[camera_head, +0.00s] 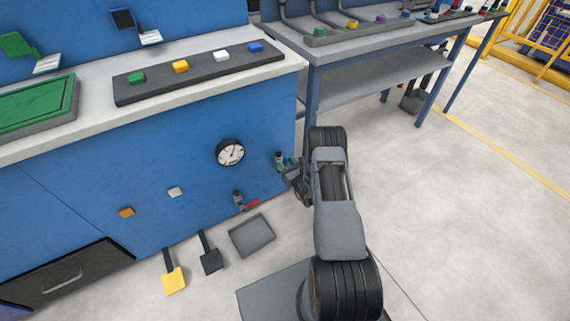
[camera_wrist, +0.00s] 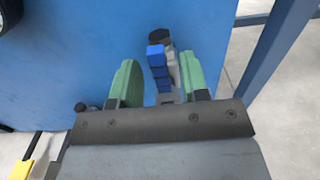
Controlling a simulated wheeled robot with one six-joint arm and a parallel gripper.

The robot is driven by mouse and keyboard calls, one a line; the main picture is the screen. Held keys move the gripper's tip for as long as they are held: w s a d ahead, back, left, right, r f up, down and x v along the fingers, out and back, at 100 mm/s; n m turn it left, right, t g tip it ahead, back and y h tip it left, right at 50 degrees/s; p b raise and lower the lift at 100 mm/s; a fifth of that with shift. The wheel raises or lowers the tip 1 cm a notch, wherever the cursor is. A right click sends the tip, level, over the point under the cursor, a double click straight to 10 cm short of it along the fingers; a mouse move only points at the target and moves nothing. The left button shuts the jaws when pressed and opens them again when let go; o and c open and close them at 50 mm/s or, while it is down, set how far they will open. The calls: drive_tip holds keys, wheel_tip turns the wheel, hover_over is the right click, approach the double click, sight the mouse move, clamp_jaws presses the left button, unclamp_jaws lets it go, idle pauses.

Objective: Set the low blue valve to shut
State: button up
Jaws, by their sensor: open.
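The blue valve has a grey body (camera_wrist: 171,58) with a dark round end, fixed low on the blue cabinet wall. Its blue handle (camera_wrist: 157,62) runs roughly along the body in the wrist view. In the head view the valve (camera_head: 279,157) is partly hidden by my gripper (camera_head: 289,170). My gripper, which also shows in the wrist view (camera_wrist: 158,75), is open, with a green pad on each side of the handle. A gap shows between the handle and each pad. Whether the tips reach past the handle I cannot tell.
A red-handled valve (camera_head: 252,204) sits lower left on the same wall, its handle crosswise. A round gauge (camera_head: 230,152) is left of the blue valve. A grey tray (camera_head: 252,236) lies on the floor below. A workbench leg (camera_wrist: 278,45) stands at the right. Open floor lies right.

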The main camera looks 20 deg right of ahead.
drive_tip(key=shift+w+a, duration=0.1)
drive_tip(key=shift+w, duration=0.7)
drive_tip(key=shift+c, duration=0.3)
clamp_jaws()
